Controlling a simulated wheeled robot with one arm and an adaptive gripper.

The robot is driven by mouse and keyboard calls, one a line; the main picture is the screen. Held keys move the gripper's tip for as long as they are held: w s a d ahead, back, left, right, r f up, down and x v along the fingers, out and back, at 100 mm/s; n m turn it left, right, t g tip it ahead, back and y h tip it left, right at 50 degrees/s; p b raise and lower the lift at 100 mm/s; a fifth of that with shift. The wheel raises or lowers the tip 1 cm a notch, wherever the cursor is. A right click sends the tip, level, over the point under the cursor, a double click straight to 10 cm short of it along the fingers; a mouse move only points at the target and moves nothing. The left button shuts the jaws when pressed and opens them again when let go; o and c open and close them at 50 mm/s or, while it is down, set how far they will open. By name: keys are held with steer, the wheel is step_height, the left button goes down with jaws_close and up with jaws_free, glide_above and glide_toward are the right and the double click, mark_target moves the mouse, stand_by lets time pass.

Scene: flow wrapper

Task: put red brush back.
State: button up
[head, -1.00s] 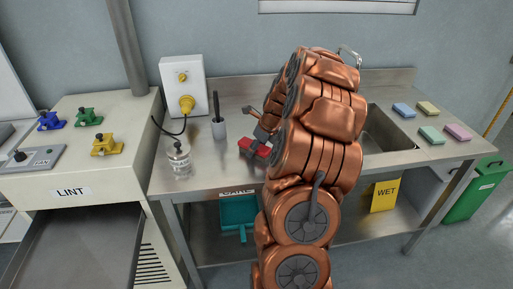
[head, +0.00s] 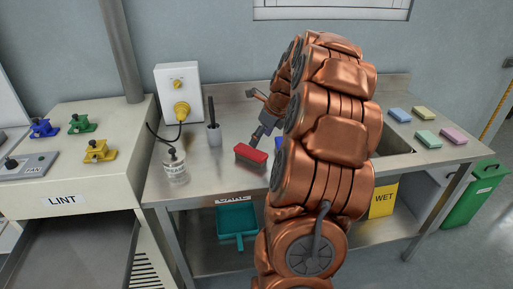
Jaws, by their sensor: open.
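The red brush (head: 251,154), a red block with a dark underside, lies on the steel bench top near its front edge, left of my arm. My gripper (head: 257,139) is open just behind and above the brush, its dark fingers pointing down at it. Whether a fingertip touches the brush cannot be told. My copper arm hides part of the bench and the sink behind it.
A teal dustpan (head: 237,221) and yellow WET container (head: 383,198) are below.

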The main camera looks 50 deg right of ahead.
steer(key=shift+v, duration=1.4)
steer(key=s+a+n+g+y, duration=0.1)
steer(key=s+a+n+g, duration=0.15)
steer(key=a+n, duration=0.9)
steer(key=s+a+n+g, duration=0.1)
steer(key=s+a+n, duration=0.35)
steer(key=a, duration=1.15)
steer(key=s+a+f+n+g, duration=0.1)
steer(key=s+a+f+n, duration=0.1)
steer(key=s+a+n, duration=0.3)
steer(key=s+a+f+n+g+h, duration=0.1)
steer(key=s+a+n, duration=0.4)
steer(key=s+n, duration=0.7)
steer(key=shift+s+a+f+n+g+h, duration=0.35)
steer(key=shift+f+n, duration=0.35)
steer(key=shift+f, duration=0.2)
steer(key=shift+r+p, duration=0.55)
steer(key=shift+r, duration=0.15)
